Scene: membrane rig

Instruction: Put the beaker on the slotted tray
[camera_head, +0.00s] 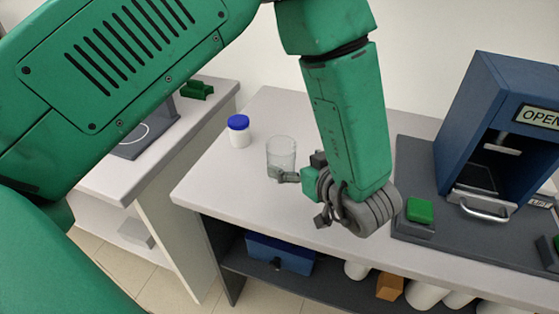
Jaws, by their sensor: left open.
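The clear glass beaker (281,152) stands upright on the pale worktop, left of my left gripper. My left gripper (299,196) is open, low over the worktop. One grey finger reaches to the beaker's lower right side; I cannot tell whether it touches. The other finger points down toward the front edge, apart from the beaker. My forearm and wrist hide part of the worktop behind. A dark metal tray (482,203) with a handle sits in the mouth of the blue rig at right. I cannot make out slots in it. My right gripper is not in view.
A white jar with a blue lid (239,131) stands left of the beaker. The blue rig (505,92) with an "OPEN" sign stands on a dark base, with a green button (420,210) in front. Below, a shelf holds a blue box (279,255) and several containers.

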